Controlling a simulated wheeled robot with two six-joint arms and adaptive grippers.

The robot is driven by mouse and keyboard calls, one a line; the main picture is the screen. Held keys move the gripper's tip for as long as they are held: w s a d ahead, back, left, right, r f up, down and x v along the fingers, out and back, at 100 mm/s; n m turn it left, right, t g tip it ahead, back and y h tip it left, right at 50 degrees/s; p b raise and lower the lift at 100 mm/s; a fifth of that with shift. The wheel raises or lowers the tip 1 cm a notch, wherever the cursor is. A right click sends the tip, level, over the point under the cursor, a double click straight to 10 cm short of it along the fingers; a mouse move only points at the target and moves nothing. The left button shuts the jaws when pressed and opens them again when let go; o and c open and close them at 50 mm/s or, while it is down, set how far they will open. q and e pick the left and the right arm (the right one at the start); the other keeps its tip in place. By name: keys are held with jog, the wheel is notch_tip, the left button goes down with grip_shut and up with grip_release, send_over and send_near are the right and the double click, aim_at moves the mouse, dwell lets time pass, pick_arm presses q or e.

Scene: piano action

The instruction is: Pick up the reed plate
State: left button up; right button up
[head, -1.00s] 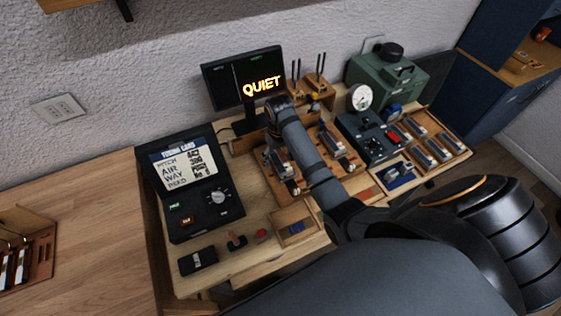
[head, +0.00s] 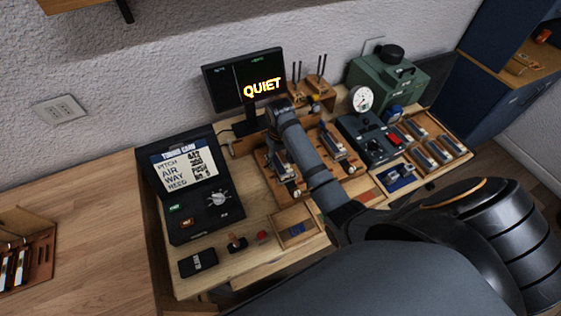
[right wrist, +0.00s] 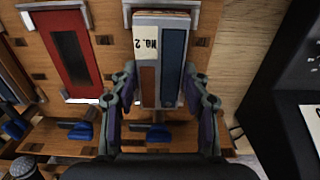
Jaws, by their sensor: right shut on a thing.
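The reed plate (right wrist: 172,70) is a narrow block with a brown strip, a blue strip and a label "No. 2". In the right wrist view, it lies between the two fingers of my right gripper (right wrist: 160,88), which is shut on its sides. The plate sits at the wooden rack (right wrist: 110,135); whether it is lifted clear cannot be told. In the head view my right arm reaches over the rack and hides much of the gripper. My left gripper is not in view.
A red-framed plate (right wrist: 70,55) lies beside the held one. The black tuning console (head: 195,190) stands left of the rack, the "QUIET" monitor (head: 243,88) behind it. A control box with dial (head: 368,135) and a green machine (head: 388,82) stand to the right.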

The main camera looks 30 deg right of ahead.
aim_at(280, 163)
jog(key=r, duration=0.4)
jog(key=shift+s+a+b, duration=0.2)
jog(key=shift+s+b, duration=0.15)
jog(key=shift+s, duration=0.05)
jog(key=s+a+r+p, duration=0.4)
jog(key=s+r+p, duration=0.5)
jog(key=s, duration=0.3)
jog(key=shift+s+a+p, duration=0.15)
jog(key=shift+a+p, duration=0.05)
jog(key=shift+p, duration=0.2)
